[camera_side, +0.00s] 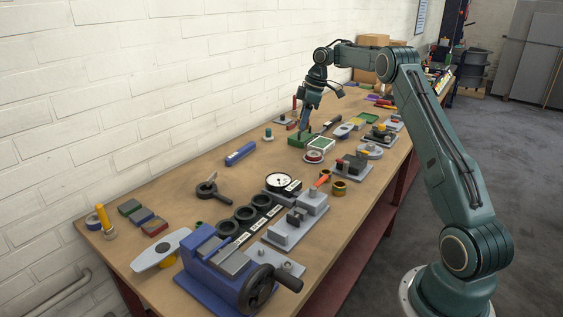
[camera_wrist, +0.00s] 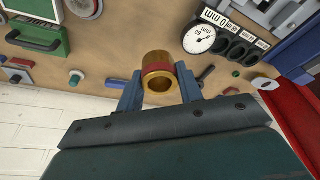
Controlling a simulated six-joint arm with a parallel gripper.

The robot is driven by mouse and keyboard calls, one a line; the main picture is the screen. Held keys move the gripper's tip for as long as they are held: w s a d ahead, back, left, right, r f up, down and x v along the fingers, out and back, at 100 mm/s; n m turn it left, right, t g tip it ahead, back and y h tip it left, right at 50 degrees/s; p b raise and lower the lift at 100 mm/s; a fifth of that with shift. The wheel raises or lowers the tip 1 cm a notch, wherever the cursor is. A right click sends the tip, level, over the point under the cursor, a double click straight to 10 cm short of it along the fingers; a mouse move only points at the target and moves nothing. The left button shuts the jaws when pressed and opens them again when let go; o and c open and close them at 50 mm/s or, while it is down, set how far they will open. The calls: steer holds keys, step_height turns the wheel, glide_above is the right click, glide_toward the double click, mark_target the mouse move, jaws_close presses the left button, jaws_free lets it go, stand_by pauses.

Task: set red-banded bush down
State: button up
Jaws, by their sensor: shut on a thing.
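The red-banded bush (camera_wrist: 159,68) is a short brass ring with a red band, seen in the wrist view with its bore facing the camera. My gripper (camera_wrist: 160,84) is shut on it, with one blue-grey finger on each side. In the side view my gripper (camera_side: 304,130) points down over the far middle of the bench, by the green block (camera_side: 297,141). The bush is too small or hidden to make out there. I cannot tell the gap between the bush and the bench top.
A green-framed tray (camera_side: 321,144) lies close to my gripper. A dial gauge (camera_side: 279,181), black rings (camera_side: 245,213) and a blue vise (camera_side: 215,265) stand nearer the side camera. Brass bushes (camera_side: 340,187) sit near the front edge. Bare bench shows around the blue bar (camera_side: 240,154).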

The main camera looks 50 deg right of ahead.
steer(key=s+a+f+n+g, duration=0.1)
steer(key=a+f+n, duration=0.15)
steer(key=a, duration=0.55)
steer(key=s+a+f+n, duration=0.15)
steer(key=a+f, duration=0.25)
steer(key=a, duration=0.4)
steer(key=s+a+f+n+g+y, duration=0.1)
steer(key=s+a+f+n, duration=0.3)
steer(key=s+a, duration=0.5)
steer(key=shift+s+a+f+n, duration=0.15)
steer(key=shift+a+f+n, duration=0.3)
steer(key=shift+a, duration=0.25)
steer(key=shift+f, duration=0.2)
steer(key=shift+f, duration=2.35)
steer(key=shift+f, duration=0.15)
steer(key=shift+f, duration=0.6)
steer(key=shift+f, duration=0.3)
